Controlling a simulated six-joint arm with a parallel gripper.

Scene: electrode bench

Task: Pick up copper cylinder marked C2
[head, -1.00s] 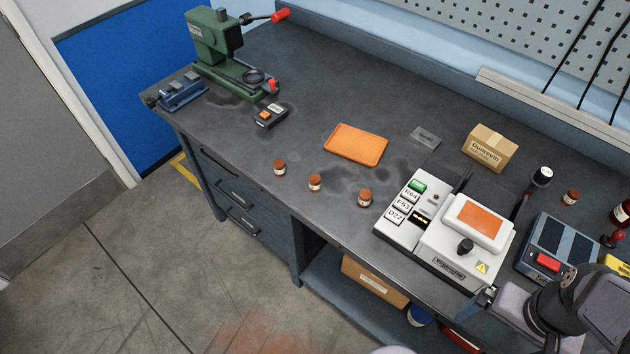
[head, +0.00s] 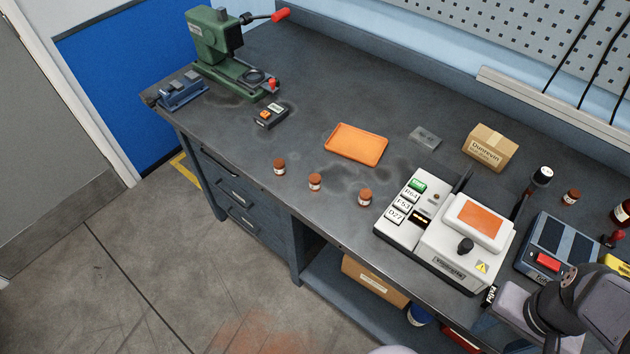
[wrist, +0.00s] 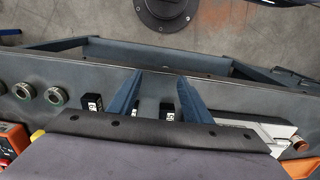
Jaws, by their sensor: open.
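Three small copper-brown cylinders with pale labels stand upright in a row near the front edge of the bench: a left one (head: 280,167), a middle one (head: 315,182) and a right one (head: 365,198). A fourth similar one (head: 571,197) stands at the far right. Their markings are too small to read, so I cannot tell which is C2. My gripper (wrist: 157,98) is open in the wrist view, its two blue fingers apart with nothing held between them. In the head view my arm is at the lower right, away from the row of three.
A white device (head: 455,235) with an orange panel stands between my arm and the row. An orange tray (head: 356,145) lies behind the row, and a cardboard box (head: 490,148) stands farther back. Black labelled blocks (wrist: 95,101) and green-rimmed round items (wrist: 55,95) show near my fingers.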

